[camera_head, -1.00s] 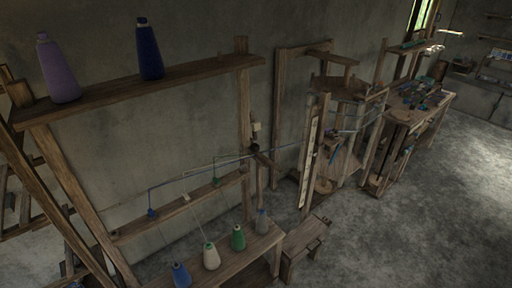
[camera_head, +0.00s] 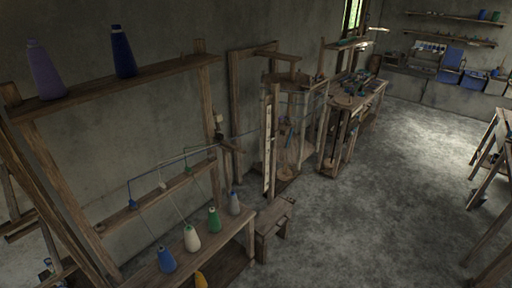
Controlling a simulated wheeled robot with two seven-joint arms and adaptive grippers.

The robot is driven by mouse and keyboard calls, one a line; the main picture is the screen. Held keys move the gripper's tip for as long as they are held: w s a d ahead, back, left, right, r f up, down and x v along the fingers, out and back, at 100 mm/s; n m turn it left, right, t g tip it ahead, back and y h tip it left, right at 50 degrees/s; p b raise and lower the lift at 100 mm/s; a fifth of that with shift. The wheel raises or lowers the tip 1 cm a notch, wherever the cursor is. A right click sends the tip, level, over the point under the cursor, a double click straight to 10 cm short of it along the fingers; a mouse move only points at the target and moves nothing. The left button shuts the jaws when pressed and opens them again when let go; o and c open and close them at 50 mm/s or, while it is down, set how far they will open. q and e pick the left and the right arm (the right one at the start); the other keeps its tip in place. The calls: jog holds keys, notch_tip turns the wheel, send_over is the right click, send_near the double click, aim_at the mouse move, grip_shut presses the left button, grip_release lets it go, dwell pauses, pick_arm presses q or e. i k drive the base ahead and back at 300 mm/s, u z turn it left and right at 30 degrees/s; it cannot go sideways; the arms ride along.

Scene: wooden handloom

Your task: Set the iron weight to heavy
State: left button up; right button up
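I cannot make out the iron weight in the head view. The wooden handloom frame (camera_head: 269,140) stands against the back wall near the middle, with a pale upright strip on its front post. A workbench (camera_head: 360,95) with small blue and dark items on it adjoins it on the right. Neither of my grippers is in view.
A spool rack (camera_head: 110,84) on the left holds a purple cone (camera_head: 45,70) and a dark blue cone (camera_head: 123,52). Several cones stand on its lower shelf. A wooden stool (camera_head: 275,216) stands before the loom. The concrete floor (camera_head: 380,210) at centre right is clear.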

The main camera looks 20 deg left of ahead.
aim_at(219, 137)
jog(key=u, duration=0.15)
jog(key=k, duration=0.3)
jog(key=z, duration=1.2)
jog(key=i, duration=1.85)
jog(key=u, duration=0.35)
jog(key=i, duration=1.35)
jog(key=u, duration=1.55)
jog(key=i, duration=0.9)
jog(key=u, duration=0.85)
